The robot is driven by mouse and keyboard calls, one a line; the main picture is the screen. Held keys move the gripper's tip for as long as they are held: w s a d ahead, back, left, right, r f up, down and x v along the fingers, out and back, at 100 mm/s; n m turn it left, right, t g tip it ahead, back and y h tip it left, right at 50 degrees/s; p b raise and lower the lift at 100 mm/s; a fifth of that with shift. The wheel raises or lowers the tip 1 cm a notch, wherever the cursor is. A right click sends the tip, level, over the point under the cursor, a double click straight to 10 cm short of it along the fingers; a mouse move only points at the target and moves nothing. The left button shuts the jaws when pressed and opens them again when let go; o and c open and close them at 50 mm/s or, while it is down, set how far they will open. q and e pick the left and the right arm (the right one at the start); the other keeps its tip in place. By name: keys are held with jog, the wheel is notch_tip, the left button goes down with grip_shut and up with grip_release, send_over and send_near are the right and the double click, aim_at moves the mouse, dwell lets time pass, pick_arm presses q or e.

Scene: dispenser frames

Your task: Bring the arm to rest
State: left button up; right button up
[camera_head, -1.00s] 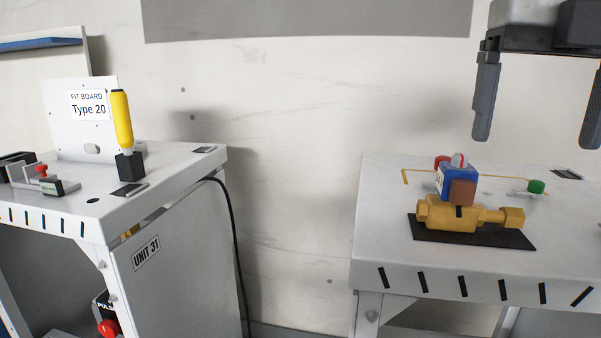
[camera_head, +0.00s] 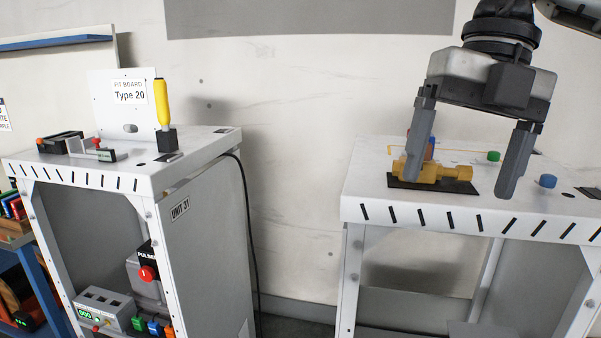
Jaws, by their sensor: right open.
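My right gripper (camera_head: 463,167) hangs from the top right over the right white table. Its two grey fingers are wide apart and nothing is between them that I can see held. A yellow-brass valve body (camera_head: 432,171) lies on a black mat (camera_head: 400,184) on that table. The left finger stands in front of the valve's left part and hides most of the blue and red parts behind it. Whether the finger touches the valve I cannot tell. My left gripper is not in view.
The right table (camera_head: 360,185) also bears a green knob (camera_head: 493,156) and a blue knob (camera_head: 547,181). The left table (camera_head: 150,180) holds a yellow-handled tool (camera_head: 162,103), a fit board (camera_head: 124,115) and small fixtures. A black cable (camera_head: 246,200) hangs in the gap between the tables.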

jog(key=s+a+f+m+g+y, duration=0.15)
jog(key=a+f+y, duration=0.35)
jog(key=a+y, duration=0.6)
jog(key=s+a+f+m+g+y, duration=0.1)
jog(key=a+f+g+y, duration=0.1)
jog(key=a+f+y, duration=0.8)
jog(key=w+d+f+m+t+h, duration=0.3)
jog(key=f+m+t+h, duration=0.3)
jog(key=m+t, duration=0.55)
jog(key=w+d+f+m+t+h, duration=0.4)
jog(key=f+m+t, duration=0.3)
jog(key=m+t, duration=0.4)
jog(key=s+d+f+m+g+h, duration=0.2)
jog(key=s+d+f+h, duration=0.1)
jog(key=f, duration=0.5)
jog(key=s+d+f+m+g+h, duration=0.3)
jog(key=s+d+f+h, duration=0.1)
jog(key=s+f, duration=0.4)
jog(key=s+d+f+m+g+h, duration=0.2)
jog(key=s+d+f, duration=0.3)
jog(key=f, duration=0.4)
jog(key=shift+s+d+m+g+h, duration=0.4)
jog(key=shift+m+h, duration=0.2)
jog(key=shift+h, duration=0.1)
